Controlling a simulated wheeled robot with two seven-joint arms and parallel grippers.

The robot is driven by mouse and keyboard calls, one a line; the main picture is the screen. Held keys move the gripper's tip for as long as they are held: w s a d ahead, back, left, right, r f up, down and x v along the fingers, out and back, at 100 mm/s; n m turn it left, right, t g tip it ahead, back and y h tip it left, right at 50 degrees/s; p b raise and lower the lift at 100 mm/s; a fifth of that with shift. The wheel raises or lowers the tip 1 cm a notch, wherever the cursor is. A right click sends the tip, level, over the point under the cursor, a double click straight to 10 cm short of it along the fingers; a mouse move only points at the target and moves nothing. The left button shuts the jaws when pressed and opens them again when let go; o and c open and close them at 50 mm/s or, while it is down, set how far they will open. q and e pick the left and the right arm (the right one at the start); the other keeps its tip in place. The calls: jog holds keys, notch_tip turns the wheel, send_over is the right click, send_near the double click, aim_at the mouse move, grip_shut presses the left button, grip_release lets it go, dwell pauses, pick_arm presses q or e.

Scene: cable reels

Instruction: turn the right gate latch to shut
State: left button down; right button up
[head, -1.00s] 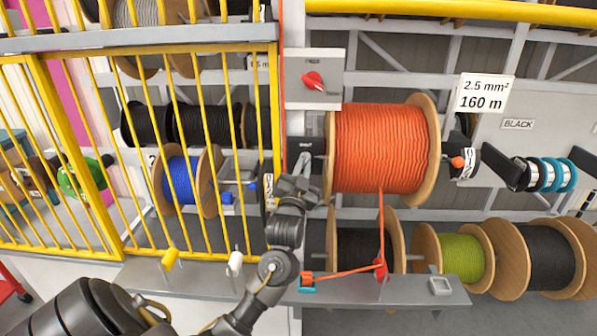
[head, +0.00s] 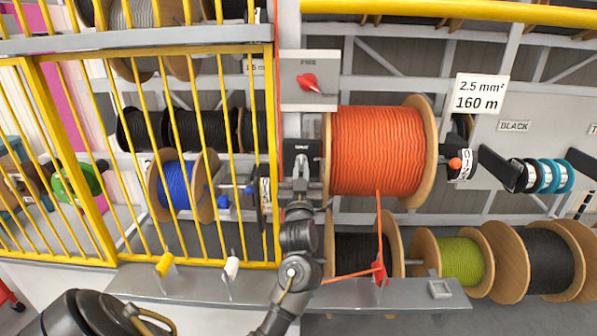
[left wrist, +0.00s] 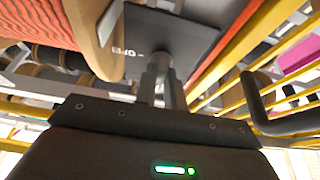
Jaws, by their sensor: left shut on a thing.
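The latch is a black plate (head: 298,148) with a small white label, on the grey post between the yellow barred gate (head: 150,150) and the orange cable reel (head: 377,150). In the left wrist view the black plate (left wrist: 170,38) fills the upper middle, with its short label partly readable. My left gripper (head: 300,187) reaches up from below and is shut on the latch's grey handle, just under the plate. The gripper's fingers show in the left wrist view (left wrist: 160,88) close around the handle's stem. The handle is mostly hidden by the gripper. My right gripper is not in view.
A grey plate with a red knob (head: 308,83) sits above the latch. A grey shelf (head: 200,287) with yellow and white pegs runs below, under my left arm. Orange cable hangs to a red guide (head: 379,273). Green (head: 462,258) and black reels stand lower right.

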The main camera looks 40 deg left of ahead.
pick_arm(q)
jog(key=shift+r, duration=0.35)
jog(key=c, duration=1.5)
grip_release()
jog(key=shift+s, duration=0.2)
jog(key=shift+w+f, duration=0.1)
jog(key=shift+f, duration=0.05)
jog(key=shift+f, duration=0.15)
jog(key=shift+s+d+f, duration=0.2)
jog(key=shift+d, duration=0.05)
jog(key=shift+b+v, duration=1.85)
jog(key=shift+v, duration=3.2)
jog(key=shift+r, duration=0.15)
